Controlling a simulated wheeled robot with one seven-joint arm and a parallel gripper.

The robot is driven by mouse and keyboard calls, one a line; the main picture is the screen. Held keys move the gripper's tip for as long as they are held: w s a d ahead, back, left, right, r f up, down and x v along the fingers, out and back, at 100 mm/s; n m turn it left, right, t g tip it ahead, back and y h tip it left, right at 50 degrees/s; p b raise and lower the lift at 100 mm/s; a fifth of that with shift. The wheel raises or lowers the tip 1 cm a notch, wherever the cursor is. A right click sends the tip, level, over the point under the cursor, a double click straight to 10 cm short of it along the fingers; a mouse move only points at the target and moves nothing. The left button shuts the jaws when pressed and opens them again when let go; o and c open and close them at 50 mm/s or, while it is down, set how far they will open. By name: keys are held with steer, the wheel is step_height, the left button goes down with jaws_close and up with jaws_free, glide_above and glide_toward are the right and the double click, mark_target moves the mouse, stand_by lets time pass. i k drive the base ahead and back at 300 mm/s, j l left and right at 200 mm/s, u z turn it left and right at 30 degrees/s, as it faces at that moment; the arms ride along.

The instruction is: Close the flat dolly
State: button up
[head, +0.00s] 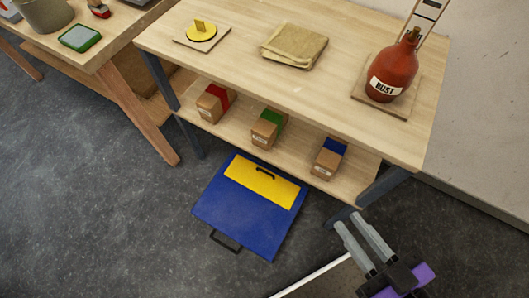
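The flat dolly (240,223) is a flat blue platform on the floor, partly beneath the front edge of the workbench. A yellow panel (262,187) with a small black handle (265,174) covers its far part. A black loop handle (225,242) sticks out at its near left edge. My gripper (350,224) is at the lower right, to the right of the dolly and apart from it. Its two grey fingers are parallel with a gap between them, and nothing shows in them. The dolly's far edge is close to the bench's lower shelf.
The workbench (240,60) carries a red "RUST" bottle (391,70), a folded cloth (294,44) and a yellow disc (201,31). Its lower shelf (297,150) holds three cardboard boxes. The floor (100,220) at left is clear.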

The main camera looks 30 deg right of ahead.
mark_target(256, 223)
steer(key=k+l+u, duration=0.15)
steer(key=k+l, duration=0.25)
steer(key=k+j+u, duration=0.3)
steer(key=u, duration=0.2)
steer(key=z, duration=0.55)
steer(key=i+j+z, duration=0.35)
steer(key=j+z, duration=0.15)
steer(key=j, duration=0.25)
steer(key=i+j+z, duration=0.2)
steer(key=j, duration=0.2)
steer(key=i+j, duration=0.1)
steer(key=j, duration=0.4)
steer(key=i+j+z, duration=0.1)
steer(key=j, duration=0.9)
steer(key=i+z, duration=0.05)
steer(key=i, duration=0.05)
